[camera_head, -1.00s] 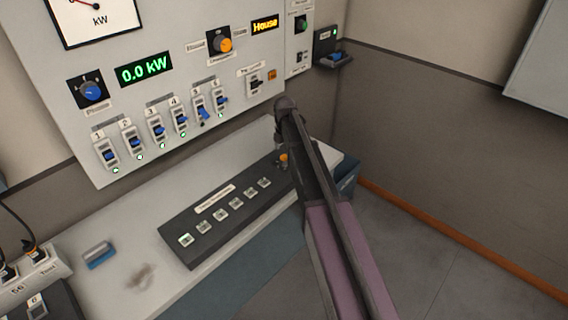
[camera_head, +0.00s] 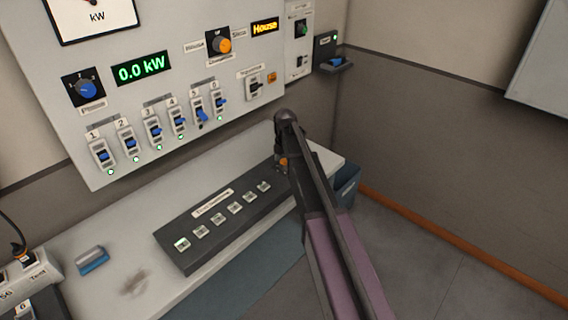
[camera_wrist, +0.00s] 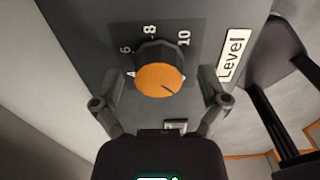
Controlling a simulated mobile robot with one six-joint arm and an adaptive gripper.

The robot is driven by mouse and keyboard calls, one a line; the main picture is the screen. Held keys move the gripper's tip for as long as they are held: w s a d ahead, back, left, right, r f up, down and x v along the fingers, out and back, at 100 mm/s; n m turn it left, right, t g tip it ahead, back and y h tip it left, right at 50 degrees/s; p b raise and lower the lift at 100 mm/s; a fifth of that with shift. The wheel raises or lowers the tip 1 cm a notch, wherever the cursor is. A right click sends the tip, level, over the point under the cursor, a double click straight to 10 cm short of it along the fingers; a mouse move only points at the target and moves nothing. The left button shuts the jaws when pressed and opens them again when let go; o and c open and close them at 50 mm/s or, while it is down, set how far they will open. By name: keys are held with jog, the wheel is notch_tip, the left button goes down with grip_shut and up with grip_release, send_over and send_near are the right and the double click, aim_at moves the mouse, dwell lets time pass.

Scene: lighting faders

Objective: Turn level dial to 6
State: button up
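The level dial (camera_wrist: 160,78) is an orange-faced knob with a dark rim on a dark panel in the wrist view. The numbers 6, 8 and 10 show around its far side, with a partly hidden mark left of 6. A white "Level" label (camera_wrist: 234,54) stands to its right. A short dark line on its face points to the lower right. My gripper (camera_wrist: 160,84) is open, with one finger on each side of the dial and gaps visible. In the head view, the dial (camera_head: 283,161) is partly hidden by my arm.
The dark button box (camera_head: 222,224) with several square buttons lies on the light desk (camera_head: 140,262). The grey wall panel (camera_head: 170,65) with several blue faders rises behind it. A blue bin (camera_head: 348,186) stands at the desk's right end. A blue-grey block (camera_head: 92,260) lies at left.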

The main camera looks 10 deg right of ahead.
jog(key=c, duration=1)
